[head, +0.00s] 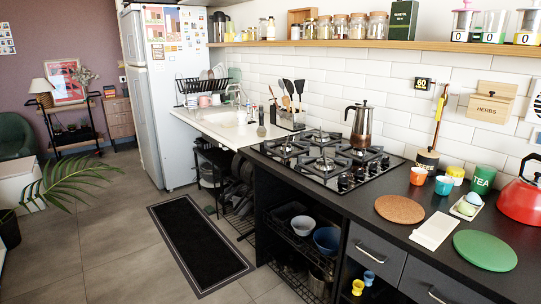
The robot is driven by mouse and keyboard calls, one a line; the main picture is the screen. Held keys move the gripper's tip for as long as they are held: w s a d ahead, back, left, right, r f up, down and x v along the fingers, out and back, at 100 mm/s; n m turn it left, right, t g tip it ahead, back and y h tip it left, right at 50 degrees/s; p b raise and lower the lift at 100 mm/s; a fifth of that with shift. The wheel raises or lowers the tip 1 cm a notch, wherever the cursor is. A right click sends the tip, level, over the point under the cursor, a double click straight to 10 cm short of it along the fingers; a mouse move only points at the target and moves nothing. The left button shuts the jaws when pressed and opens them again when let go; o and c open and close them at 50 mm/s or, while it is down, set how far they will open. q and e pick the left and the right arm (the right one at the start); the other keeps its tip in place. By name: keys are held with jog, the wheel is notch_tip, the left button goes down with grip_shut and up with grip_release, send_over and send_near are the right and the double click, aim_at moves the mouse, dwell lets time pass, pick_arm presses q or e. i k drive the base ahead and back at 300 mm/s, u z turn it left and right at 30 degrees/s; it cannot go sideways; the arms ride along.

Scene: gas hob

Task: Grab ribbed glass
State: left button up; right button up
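I cannot make out a ribbed glass for certain in the head view. Several lidded glass jars (340,28) stand on the wall shelf, too small to tell whether any is ribbed. Neither of my grippers is in view.
A dark rug (200,244) lies on open floor.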

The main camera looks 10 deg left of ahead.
aim_at(198, 112)
jog(key=u, duration=1)
jog(key=i, duration=2.65)
jog(key=u, duration=0.2)
jog(key=i, duration=2.55)
jog(key=z, duration=0.45)
